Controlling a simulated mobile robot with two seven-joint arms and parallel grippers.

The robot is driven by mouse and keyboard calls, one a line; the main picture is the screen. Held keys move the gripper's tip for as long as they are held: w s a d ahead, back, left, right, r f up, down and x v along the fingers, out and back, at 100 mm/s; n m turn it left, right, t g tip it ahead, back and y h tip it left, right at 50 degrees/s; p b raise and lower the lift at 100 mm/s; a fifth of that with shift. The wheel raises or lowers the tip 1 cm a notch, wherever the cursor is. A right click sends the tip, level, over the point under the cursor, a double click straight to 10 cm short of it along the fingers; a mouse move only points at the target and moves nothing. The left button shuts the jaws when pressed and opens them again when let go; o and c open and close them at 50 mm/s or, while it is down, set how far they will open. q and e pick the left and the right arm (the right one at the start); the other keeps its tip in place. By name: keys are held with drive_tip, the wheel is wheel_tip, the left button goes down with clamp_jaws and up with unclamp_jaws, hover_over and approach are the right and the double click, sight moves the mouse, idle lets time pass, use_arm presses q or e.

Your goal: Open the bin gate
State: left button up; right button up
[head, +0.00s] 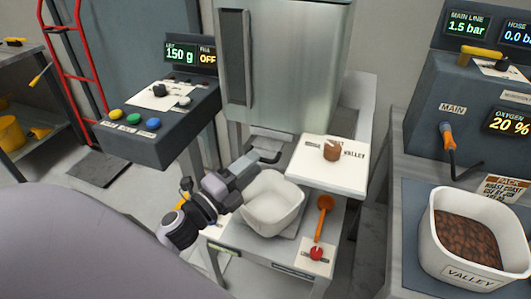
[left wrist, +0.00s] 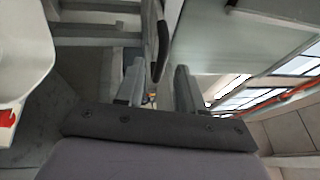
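The steel bin (head: 290,65) stands at the top middle of the head view. A dark bar handle (head: 268,157) sticks out at the gate below it. My left gripper (head: 246,166) reaches up to this handle from the lower left. In the left wrist view my two fingers (left wrist: 158,88) are apart. The dark curved handle (left wrist: 160,45) shows between and just beyond them, and I see no firm contact on either side. The gate plate is mostly hidden under the bin. My right gripper is not in view.
An empty white tub (head: 270,203) stands under the bin, close beside my left gripper. A button console (head: 160,120) stands at left. A tub of beans (head: 470,275) is at far right.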

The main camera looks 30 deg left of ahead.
use_arm(q)
drive_tip(key=shift+p+x, duration=0.45)
drive_tip(key=shift+x, duration=2.15)
